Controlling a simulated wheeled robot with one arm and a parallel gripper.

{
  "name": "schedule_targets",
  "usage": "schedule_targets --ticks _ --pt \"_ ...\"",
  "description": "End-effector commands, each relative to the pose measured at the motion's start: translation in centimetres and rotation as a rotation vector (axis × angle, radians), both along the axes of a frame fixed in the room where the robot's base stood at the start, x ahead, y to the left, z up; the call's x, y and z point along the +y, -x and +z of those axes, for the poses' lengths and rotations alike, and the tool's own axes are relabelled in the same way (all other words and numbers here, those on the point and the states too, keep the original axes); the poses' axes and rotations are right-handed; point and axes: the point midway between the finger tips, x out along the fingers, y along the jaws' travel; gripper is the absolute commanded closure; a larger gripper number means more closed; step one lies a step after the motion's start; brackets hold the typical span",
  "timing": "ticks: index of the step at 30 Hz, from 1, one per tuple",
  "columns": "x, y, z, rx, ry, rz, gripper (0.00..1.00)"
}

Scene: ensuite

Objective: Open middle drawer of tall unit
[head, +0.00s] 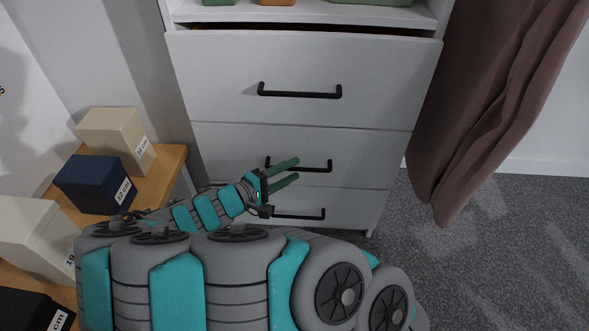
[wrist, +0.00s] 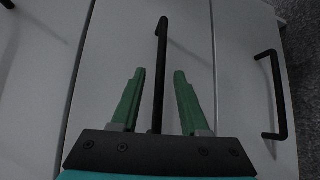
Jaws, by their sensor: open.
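The tall white unit (head: 205,75) has three drawer fronts in view, each with a black bar handle. The middle drawer (head: 225,145) looks shut, its front level with its neighbours. My gripper (head: 298,168) is at the middle drawer's handle (head: 329,167), its green fingers partly covering that handle. In the wrist view, the open fingers (wrist: 159,72) stand on either side of the middle handle (wrist: 161,45), with visible gaps on both sides. Whether the fingers reach past the bar in depth I cannot tell.
The top drawer (head: 300,65) has a dark gap above its front. The bottom drawer's handle (head: 310,215) is just below my gripper. A wooden bench (head: 165,175) with several labelled boxes is at left. A brown curtain (head: 490,90) hangs at right above open grey carpet (head: 500,250).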

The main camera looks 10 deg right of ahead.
Motion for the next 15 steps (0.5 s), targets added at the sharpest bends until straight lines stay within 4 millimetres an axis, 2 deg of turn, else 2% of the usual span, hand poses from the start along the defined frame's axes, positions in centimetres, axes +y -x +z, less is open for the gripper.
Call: schedule_targets --ticks 6,14,15 --pt "-1.42 -0.81 -0.3 0.002 -0.001 0.0 0.55" --pt "-1.48 -0.88 -0.3 0.002 -0.001 0.001 0.55" --pt "-1.48 -0.87 -0.3 0.002 -0.001 0.001 0.59"
